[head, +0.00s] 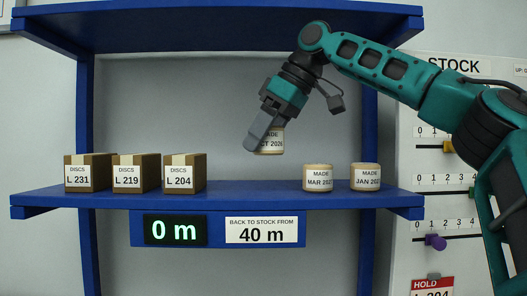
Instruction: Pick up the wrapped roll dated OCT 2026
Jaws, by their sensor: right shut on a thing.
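The wrapped roll labelled "MADE", with "CT 2026" readable below it (271,143), is held above the blue shelf; part of its label is covered by my gripper. My right gripper (262,128) comes down from the upper right and is shut on this roll. A clear gap shows between the roll and the shelf board. Two more wrapped rolls stand on the shelf to the right: one labelled MAR, year partly unclear (318,179), and one labelled JAN (366,178). My left gripper does not show.
Several disc boxes, L 231 (88,178), L 219 (136,178) and L 204 (184,178), stand on the left of the shelf (240,196). A counter reading 0 m (175,230) and a 40 m sign (261,231) hang below. A stock board (410,160) is at right. The shelf's middle is clear.

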